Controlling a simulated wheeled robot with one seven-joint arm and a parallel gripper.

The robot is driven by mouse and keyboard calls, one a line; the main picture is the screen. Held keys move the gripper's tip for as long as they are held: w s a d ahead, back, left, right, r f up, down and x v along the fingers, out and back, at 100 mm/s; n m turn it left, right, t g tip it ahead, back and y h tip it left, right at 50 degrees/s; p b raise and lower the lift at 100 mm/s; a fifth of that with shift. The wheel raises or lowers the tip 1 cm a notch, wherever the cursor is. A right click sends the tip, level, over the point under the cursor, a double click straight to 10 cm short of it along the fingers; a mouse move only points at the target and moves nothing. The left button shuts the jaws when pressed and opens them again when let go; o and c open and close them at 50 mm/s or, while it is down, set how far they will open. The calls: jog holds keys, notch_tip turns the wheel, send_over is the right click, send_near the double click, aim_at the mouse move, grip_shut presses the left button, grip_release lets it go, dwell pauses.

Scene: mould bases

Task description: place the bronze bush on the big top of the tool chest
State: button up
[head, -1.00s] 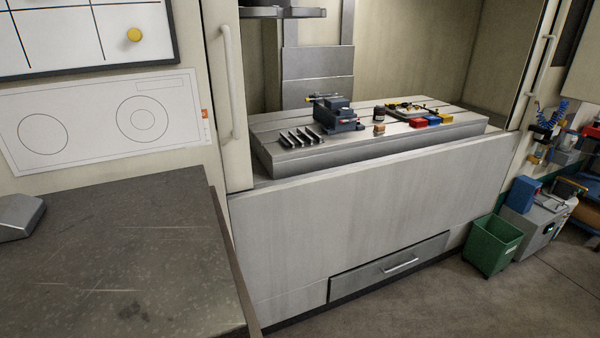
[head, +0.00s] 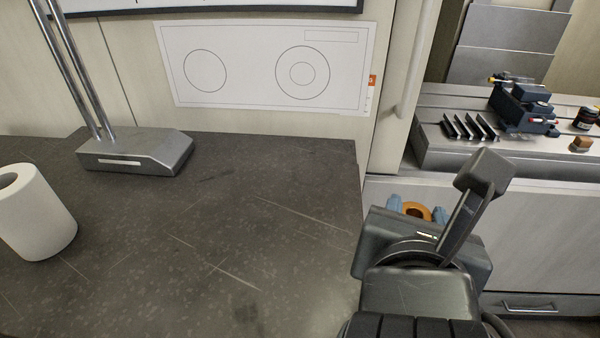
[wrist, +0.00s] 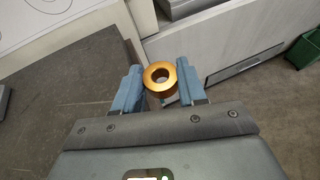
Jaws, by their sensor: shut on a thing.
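The bronze bush (head: 411,206) is a short golden ring with a hole through it. My gripper (head: 417,213) is shut on it, with a blue finger on each side. In the wrist view the bush (wrist: 160,66) sits between the two fingertips (wrist: 158,85), its hole facing the camera. A dark, speckled, scratched flat top (head: 290,215) fills the left and middle of the head view; I take it for the tool chest's big top. The bush appears just to the right of this top's right edge, apart from it. The chest's body is hidden.
A grey stand (head: 135,155) with two metal posts is at the top's back left. A white roll (head: 40,215) stands at the left. The top's middle and right are clear. A machine table (head: 435,155) with a vise (head: 522,105) is at the right.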

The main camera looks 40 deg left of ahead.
notch_tip(320, 180, up, 4)
jog(key=s+a, duration=0.1)
jog(key=s, duration=0.2)
send_over(286, 268)
jog(key=shift+n+y, duration=0.3)
jog(key=shift+y, duration=0.1)
notch_tip(286, 268, down, 7)
jog(key=shift+r, duration=0.1)
jog(key=shift+f, duration=2.1)
jog(key=o, duration=1.1)
jog(key=shift+f, duration=0.1)
jog(key=shift+o, duration=0.2)
jog(key=v, duration=1.2)
